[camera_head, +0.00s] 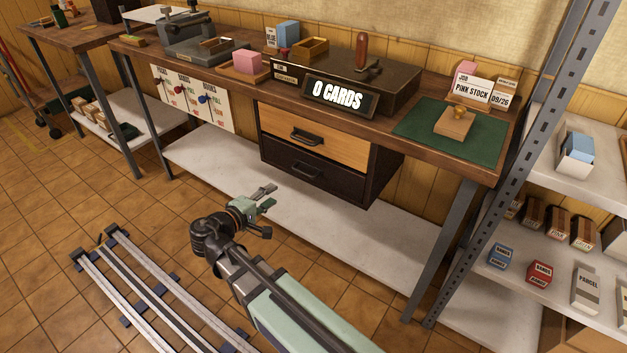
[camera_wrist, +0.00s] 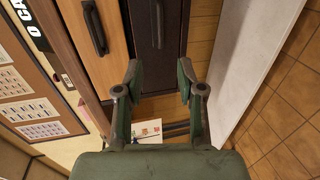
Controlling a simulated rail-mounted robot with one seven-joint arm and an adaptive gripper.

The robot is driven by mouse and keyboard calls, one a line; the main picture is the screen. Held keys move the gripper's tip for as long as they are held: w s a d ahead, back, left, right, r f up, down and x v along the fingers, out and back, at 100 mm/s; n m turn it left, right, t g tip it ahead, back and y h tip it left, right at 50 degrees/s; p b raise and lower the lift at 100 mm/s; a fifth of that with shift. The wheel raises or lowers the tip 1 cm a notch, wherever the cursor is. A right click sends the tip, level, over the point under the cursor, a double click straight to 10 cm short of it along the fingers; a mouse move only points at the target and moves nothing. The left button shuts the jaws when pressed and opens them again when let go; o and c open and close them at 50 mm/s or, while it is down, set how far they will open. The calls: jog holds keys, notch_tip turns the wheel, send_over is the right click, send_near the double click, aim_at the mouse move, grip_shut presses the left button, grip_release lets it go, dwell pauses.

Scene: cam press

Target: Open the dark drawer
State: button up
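The dark drawer (camera_head: 335,183) is the lower one in the cabinet under the bench. Its front looks flush with the upper drawer, so it appears shut. Its dark bar handle (camera_head: 304,170) is on the front. In the wrist view, the dark drawer (camera_wrist: 174,40) and its handle (camera_wrist: 158,22) lie ahead, roughly in line with the gap between my fingers. My gripper (camera_head: 269,195) is open and empty, in front of and below the cabinet. Its two fingers are spread in the wrist view (camera_wrist: 159,66), apart from the handle.
A light wooden drawer (camera_head: 330,139) with its own handle (camera_head: 305,137) sits directly above. A pale lower shelf (camera_head: 290,210) runs beneath the cabinet. Hanging cards with knobs (camera_head: 205,98) are to the left. A bench leg (camera_head: 440,250) stands to the right. Tiled floor in front holds rails (camera_head: 150,300).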

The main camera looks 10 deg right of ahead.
aim_at(304, 172)
jog(key=b+x, duration=0.1)
jog(key=x, duration=1.6)
jog(key=shift+w+f, duration=0.1)
jog(key=shift+w, duration=0.1)
grip_shut()
